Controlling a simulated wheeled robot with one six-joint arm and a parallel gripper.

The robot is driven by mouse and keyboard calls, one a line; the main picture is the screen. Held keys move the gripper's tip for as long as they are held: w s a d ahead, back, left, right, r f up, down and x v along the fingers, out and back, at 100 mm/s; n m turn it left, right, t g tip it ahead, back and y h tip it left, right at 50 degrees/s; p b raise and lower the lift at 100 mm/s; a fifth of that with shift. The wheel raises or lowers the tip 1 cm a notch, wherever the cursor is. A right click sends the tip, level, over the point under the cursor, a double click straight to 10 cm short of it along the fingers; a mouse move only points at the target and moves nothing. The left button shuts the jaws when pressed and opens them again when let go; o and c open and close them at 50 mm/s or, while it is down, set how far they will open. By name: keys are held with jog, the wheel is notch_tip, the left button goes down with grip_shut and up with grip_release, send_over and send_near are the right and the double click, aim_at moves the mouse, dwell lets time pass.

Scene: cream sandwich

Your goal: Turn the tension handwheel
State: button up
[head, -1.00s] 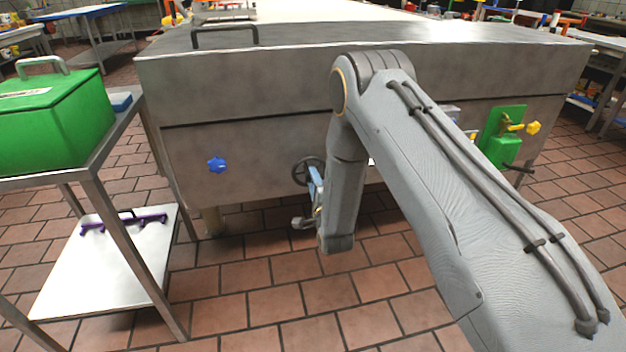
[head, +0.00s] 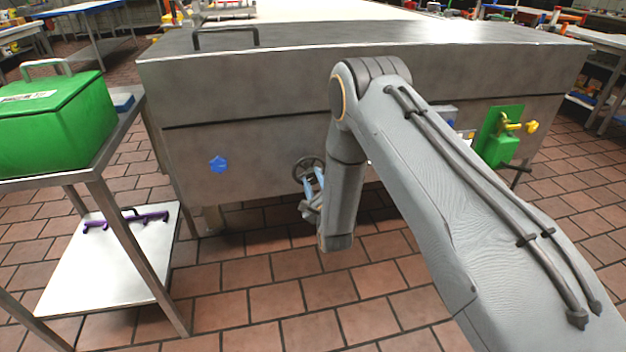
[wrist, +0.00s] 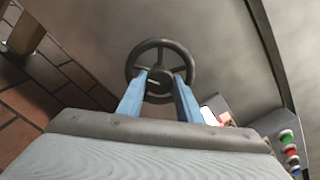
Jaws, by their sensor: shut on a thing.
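The tension handwheel (head: 309,164) is a dark, spoked wheel on the front panel of the large steel machine (head: 250,120), low and left of my arm in the head view. In the wrist view the handwheel (wrist: 161,43) fills the middle, with its hub between my fingers. My gripper (head: 313,178) has two blue fingers that reach the wheel. In the wrist view my gripper (wrist: 160,78) is shut on the handwheel, one finger on each side of the hub. My arm hides part of the panel to the right of the wheel.
A blue star knob (head: 218,164) sits left on the panel. A green bracket with a yellow knob (head: 532,127) is at the right. A steel cart (head: 135,250) with a green box (head: 50,125) stands left. Several coloured buttons (wrist: 290,150) show in the wrist view. The front floor is clear.

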dwell(0.3)
jog(key=o, duration=1)
jog(key=shift+o, duration=0.2)
jog(key=shift+s, duration=0.1)
jog(key=v, duration=0.7)
jog(key=shift+s+d+p, duration=0.2)
jog(key=shift+s+p, duration=0.15)
jog(key=shift+p, duration=0.1)
